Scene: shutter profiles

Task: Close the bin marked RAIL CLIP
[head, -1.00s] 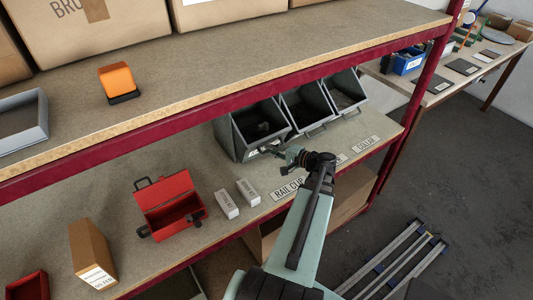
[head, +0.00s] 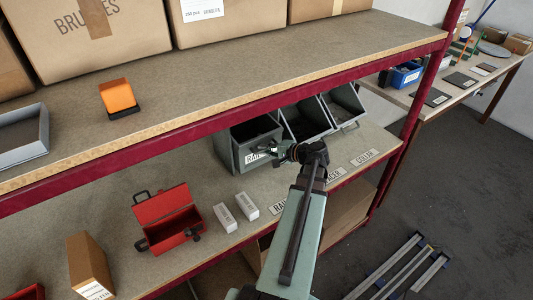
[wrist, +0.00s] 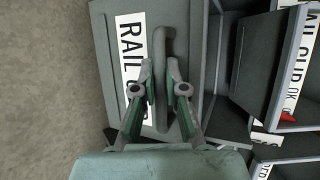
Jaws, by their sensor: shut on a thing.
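The RAIL CLIP bin (head: 246,158) is the grey-green bin at the left of a row under the upper shelf. Its front with the white label stands fairly upright, and a dark opening shows above it. In the wrist view its front panel (wrist: 104,50) carries a label (wrist: 130,60) reading RAIL and part of CLIP, the rest hidden by my finger. My gripper (wrist: 160,82) is shut on the bin's bar handle (wrist: 161,45), one finger on each side. In the head view my gripper (head: 272,151) is at the bin's front.
Two other bins (head: 304,122) (head: 343,105) to the right are tilted open. A red toolbox (head: 168,215) and small white boxes (head: 235,212) stand on the lower shelf to the left. The upper shelf's red edge (head: 230,122) runs close above the bins.

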